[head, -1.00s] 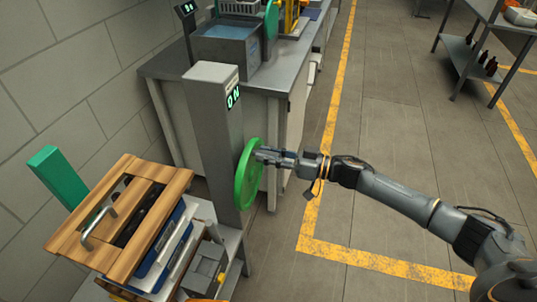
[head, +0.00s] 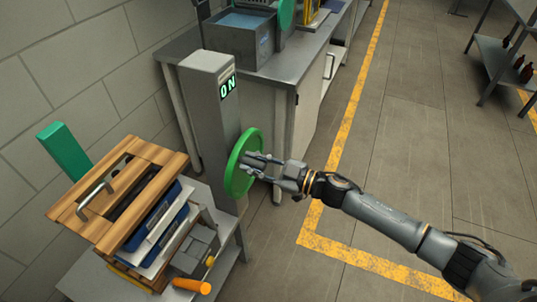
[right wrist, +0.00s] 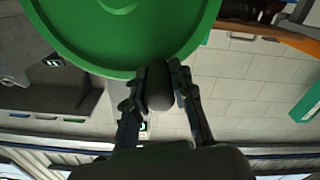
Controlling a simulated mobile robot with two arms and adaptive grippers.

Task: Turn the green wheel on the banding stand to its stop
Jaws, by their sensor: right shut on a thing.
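The green wheel (head: 243,163) is mounted on the side of the grey post of the banding stand (head: 212,120), near the middle of the head view. My right gripper (head: 256,159) reaches in from the right and is at the wheel's face. In the right wrist view the green wheel (right wrist: 125,30) fills the top, and my right gripper (right wrist: 160,75) is closed around a dark rounded knob (right wrist: 158,88) by the wheel's rim. The fingers partly hide the wheel in the head view. My left gripper is not in view.
A low table (head: 228,225) at the left holds a wooden crate-like frame (head: 125,195), stacked trays and an orange-handled item (head: 192,286). A bench (head: 275,75) with a grey-blue bin (head: 246,35) stands behind. Floor to the right is open, with yellow lines (head: 345,130).

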